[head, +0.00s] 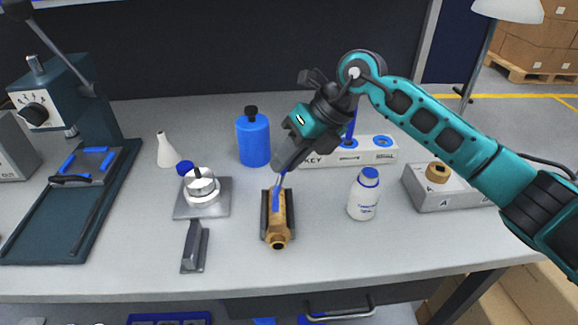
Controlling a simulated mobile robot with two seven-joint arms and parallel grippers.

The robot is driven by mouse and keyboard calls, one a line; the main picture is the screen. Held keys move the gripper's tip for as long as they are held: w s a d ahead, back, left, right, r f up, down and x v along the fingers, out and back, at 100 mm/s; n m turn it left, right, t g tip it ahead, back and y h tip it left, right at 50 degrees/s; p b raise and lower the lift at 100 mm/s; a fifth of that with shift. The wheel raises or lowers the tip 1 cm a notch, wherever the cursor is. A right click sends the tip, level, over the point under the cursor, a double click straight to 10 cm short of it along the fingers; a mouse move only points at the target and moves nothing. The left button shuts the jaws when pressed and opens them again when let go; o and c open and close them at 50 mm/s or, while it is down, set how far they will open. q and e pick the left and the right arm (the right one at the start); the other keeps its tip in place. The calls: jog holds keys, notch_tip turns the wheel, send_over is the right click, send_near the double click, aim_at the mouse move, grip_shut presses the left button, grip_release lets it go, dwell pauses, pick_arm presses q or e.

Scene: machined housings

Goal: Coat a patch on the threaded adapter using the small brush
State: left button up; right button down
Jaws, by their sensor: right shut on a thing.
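The brass-coloured threaded adapter (279,225) lies lengthwise in a dark cradle (264,215) near the middle of the bench. My right gripper (284,168) reaches in from the right, is shut on the small brush (279,181) and stands just above the adapter's far end. The brush points down at the adapter, and its tip is at or very close to the surface. A blue streak (275,200) shows along the adapter's upper side. I cannot tell whether it is all coating or partly the brush. My left gripper is not in view.
A blue bottle (254,140) stands behind the adapter, and a white blue-capped bottle (364,196) to its right. A white rack (340,153) is behind my gripper. A round metal piece on a plate (188,212) and a dark block (195,248) are left. The front bench strip is clear.

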jog(key=shift+w, duration=0.5)
jog(key=shift+a+r+p, duration=0.25)
jog(key=shift+r+p, duration=0.75)
jog(key=shift+r, duration=0.5)
jog(key=shift+a+r+p, duration=0.2)
jog(key=shift+r+p, duration=0.75)
jog(key=shift+r, duration=0.5)
jog(key=r, duration=0.1)
jog(key=r+p, duration=0.2)
jog(key=shift+a, duration=0.25)
